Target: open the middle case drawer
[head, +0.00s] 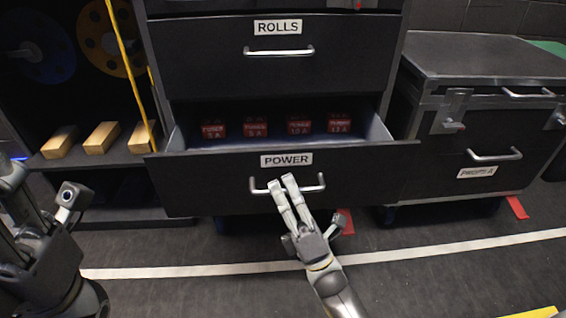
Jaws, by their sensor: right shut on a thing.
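A black case with stacked drawers stands in the middle. Its ROLLS drawer (220,62) is closed. Below it, the POWER drawer (210,186) is pulled out toward me, and several red blocks (255,127) labelled POWER show inside. My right gripper (284,182) is shut on the silver handle (313,188) of the POWER drawer, its fingers lying over the bar. My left gripper (38,205) is at the left edge, away from the drawers and partly cut off; its fingers are not clear.
A second case (480,110) labelled PROPS A stands at the right. At the left, a shelf (90,160) holds wooden blocks (102,138) behind a yellow cord (131,70). A white line (200,270) crosses the dark floor, which is mostly clear in front.

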